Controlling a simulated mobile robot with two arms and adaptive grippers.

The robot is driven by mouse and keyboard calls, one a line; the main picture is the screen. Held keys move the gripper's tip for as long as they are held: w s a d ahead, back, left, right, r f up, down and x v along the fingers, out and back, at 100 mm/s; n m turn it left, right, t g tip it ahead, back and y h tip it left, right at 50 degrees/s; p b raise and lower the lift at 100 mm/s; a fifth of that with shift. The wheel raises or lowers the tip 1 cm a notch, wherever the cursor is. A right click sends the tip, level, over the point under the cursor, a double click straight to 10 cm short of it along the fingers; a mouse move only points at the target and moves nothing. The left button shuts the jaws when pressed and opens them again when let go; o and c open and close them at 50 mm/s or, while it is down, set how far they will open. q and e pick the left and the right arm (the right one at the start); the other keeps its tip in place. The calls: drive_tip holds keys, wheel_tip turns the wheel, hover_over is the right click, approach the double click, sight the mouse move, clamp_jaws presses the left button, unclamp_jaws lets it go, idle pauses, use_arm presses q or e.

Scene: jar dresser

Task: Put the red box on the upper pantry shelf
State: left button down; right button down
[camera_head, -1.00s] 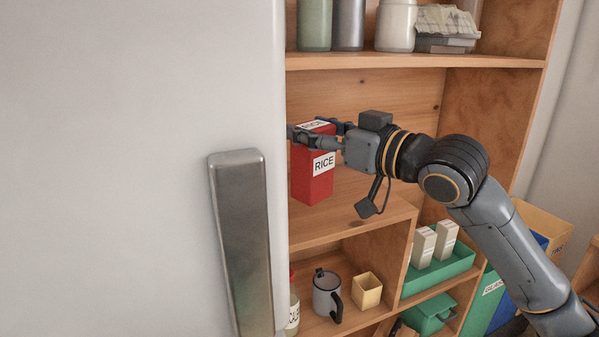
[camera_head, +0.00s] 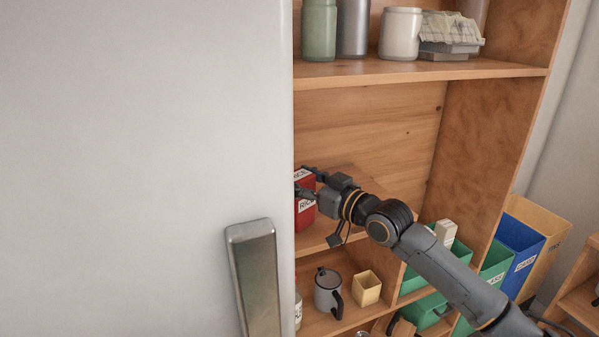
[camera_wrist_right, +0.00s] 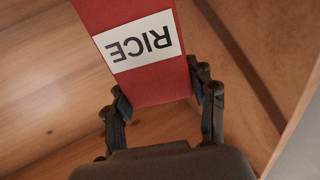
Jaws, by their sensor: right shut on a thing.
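The red box (camera_head: 304,213), labelled RICE, is upright just above or on the middle shelf board (camera_head: 318,237); I cannot tell if it touches. Its left part is hidden behind the white door-like panel. My right gripper (camera_head: 305,181) reaches in from the right and is shut on the box. In the right wrist view the red box (camera_wrist_right: 160,88) sits between the fingers of the right gripper (camera_wrist_right: 163,98), its label upside down. My left gripper is not in view.
A large white panel (camera_head: 140,150) with a metal handle (camera_head: 255,275) fills the left. The top shelf (camera_head: 420,70) holds several jars. The middle compartment has free room to the right.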

drive_tip(key=shift+r, duration=0.1)
drive_tip(key=shift+f, duration=0.2)
drive_tip(key=shift+c, duration=2.2)
unclamp_jaws()
drive_tip(key=shift+s, duration=0.1)
